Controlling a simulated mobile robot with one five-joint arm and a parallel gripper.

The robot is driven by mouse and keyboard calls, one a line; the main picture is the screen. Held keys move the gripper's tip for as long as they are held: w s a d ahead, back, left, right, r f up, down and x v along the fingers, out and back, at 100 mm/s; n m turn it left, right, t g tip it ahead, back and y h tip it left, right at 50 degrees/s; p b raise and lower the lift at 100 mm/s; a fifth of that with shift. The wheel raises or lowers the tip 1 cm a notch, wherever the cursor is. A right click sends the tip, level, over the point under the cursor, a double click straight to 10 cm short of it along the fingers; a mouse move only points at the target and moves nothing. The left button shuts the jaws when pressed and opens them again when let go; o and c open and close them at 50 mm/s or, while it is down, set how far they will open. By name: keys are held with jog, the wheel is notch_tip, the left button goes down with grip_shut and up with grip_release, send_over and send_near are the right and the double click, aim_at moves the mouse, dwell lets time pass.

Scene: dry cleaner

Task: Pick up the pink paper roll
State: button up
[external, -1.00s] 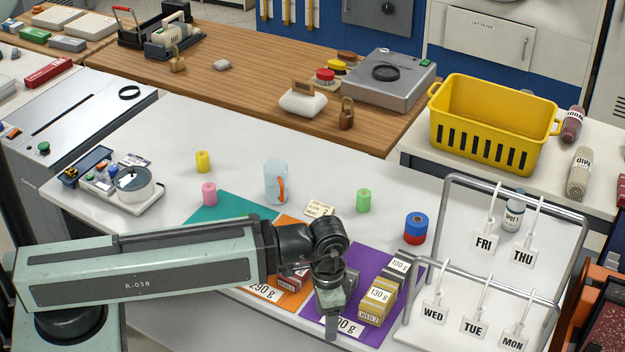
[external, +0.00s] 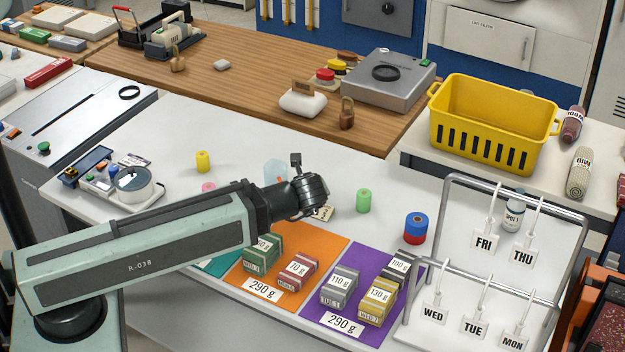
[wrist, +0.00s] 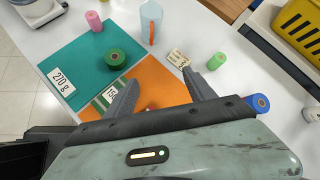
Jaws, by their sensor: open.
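The pink paper roll (external: 208,187) stands on the white table at the left, mostly hidden behind my arm in the external view. In the wrist view the pink roll (wrist: 94,20) is upright near the top left, beside the far edge of the teal mat (wrist: 85,53). My gripper (wrist: 160,92) is open and empty in the wrist view, with its two fingers over the orange mat (wrist: 152,76). It is well apart from the pink roll, which lies farther up and to the left. In the external view my gripper's fingers are largely hidden.
A clear cup (wrist: 151,22) stands right of the pink roll. A yellow roll (external: 203,161) and a green roll (external: 363,200) stand on the table. Labelled weight blocks (external: 338,287) sit on the mats.

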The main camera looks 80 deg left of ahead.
jog(key=s+a+f+g+y+b, duration=0.1)
jog(key=s+a+f+b, duration=0.15)
jog(key=a, duration=0.25)
jog(key=s+a+f+m+y+b, duration=0.1)
jog(key=s+a+f+b, duration=0.1)
jog(key=a+b, duration=0.15)
jog(key=s+a+f+g+y+b, duration=0.1)
jog(key=s+a+f+b, duration=0.1)
jog(key=a, duration=0.3)
jog(key=n+g+b, duration=0.2)
jog(key=g+b, duration=0.1)
jog(key=b, duration=0.7)
send_near(205, 186)
jog(key=shift+y, duration=0.3)
jog(key=a+f, duration=0.1)
jog(key=a, duration=0.1)
jog(key=a+f, duration=0.2)
jog(key=shift+s+a, duration=0.15)
jog(key=shift+s+r+p, duration=0.1)
jog(key=shift+p, duration=0.25)
jog(key=shift+b+x, duration=0.5)
jog(key=shift+x, duration=0.8)
jog(key=b+x, duration=0.1)
jog(key=x, duration=0.1)
jog(key=b+x, duration=0.1)
jog(key=x, duration=0.1)
jog(key=shift+a+f, duration=0.1)
jog(key=shift+f, duration=0.35)
jog(key=shift+s+a+f, duration=0.1)
jog(key=shift+a, duration=0.2)
